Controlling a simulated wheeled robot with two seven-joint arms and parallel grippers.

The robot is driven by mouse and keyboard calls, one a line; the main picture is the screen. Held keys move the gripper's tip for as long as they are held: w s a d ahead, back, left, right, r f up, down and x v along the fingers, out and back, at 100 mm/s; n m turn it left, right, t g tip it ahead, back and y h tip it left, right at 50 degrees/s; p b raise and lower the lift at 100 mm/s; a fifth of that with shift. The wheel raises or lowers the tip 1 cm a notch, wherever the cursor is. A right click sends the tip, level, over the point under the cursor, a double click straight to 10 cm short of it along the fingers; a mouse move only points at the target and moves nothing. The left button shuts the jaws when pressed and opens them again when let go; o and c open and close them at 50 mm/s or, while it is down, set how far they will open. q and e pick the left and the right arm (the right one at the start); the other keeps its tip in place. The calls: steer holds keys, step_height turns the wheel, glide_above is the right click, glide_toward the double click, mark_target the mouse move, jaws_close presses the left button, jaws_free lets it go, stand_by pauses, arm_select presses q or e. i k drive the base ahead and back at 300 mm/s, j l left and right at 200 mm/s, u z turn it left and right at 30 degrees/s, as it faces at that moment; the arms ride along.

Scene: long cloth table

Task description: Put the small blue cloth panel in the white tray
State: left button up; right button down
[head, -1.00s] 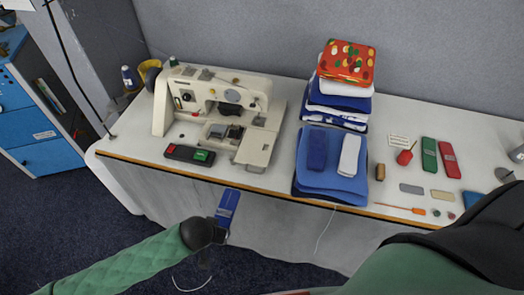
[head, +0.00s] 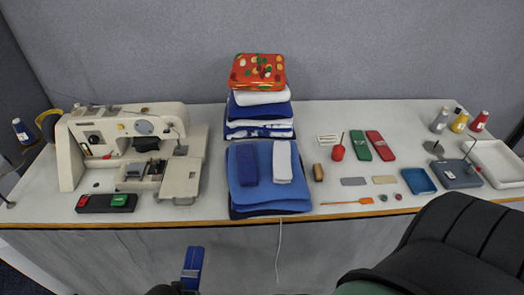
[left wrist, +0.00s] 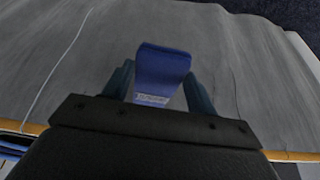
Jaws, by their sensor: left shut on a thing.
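My left gripper (head: 190,287) is shut on a small blue cloth panel (head: 193,268), held upright in front of the table's front edge, below the tabletop in the head view. In the left wrist view the panel (left wrist: 160,73) stands between the two fingers of the gripper (left wrist: 158,88), with a pale label near its lower end. The white tray (head: 503,169) lies at the far right of the table, partly cut off by the picture edge. It looks empty where it shows. My right gripper is not in view.
A folded stack (head: 260,110) and blue cloths (head: 270,200) with a dark blue and a white panel on top stand mid-table. A sewing machine (head: 130,150) is at left. A grey block with a pin (head: 458,175) and a blue dish (head: 419,181) lie left of the tray, spools (head: 459,121) behind.

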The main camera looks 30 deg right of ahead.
mark_target(496, 165)
steer(key=k+l+z, duration=0.15)
steer(key=l+z, duration=0.15)
steer(key=k+l+z, duration=0.1)
steer(key=l+z, duration=0.15)
steer(key=k+l+z, duration=0.1)
steer(key=l+z, duration=0.9)
steer(key=z, duration=0.25)
steer(key=i+l+z, duration=0.2)
steer(key=z, duration=0.25)
steer(key=i+l+z, duration=0.15)
steer(key=l+z, duration=0.2)
steer(key=z, duration=0.15)
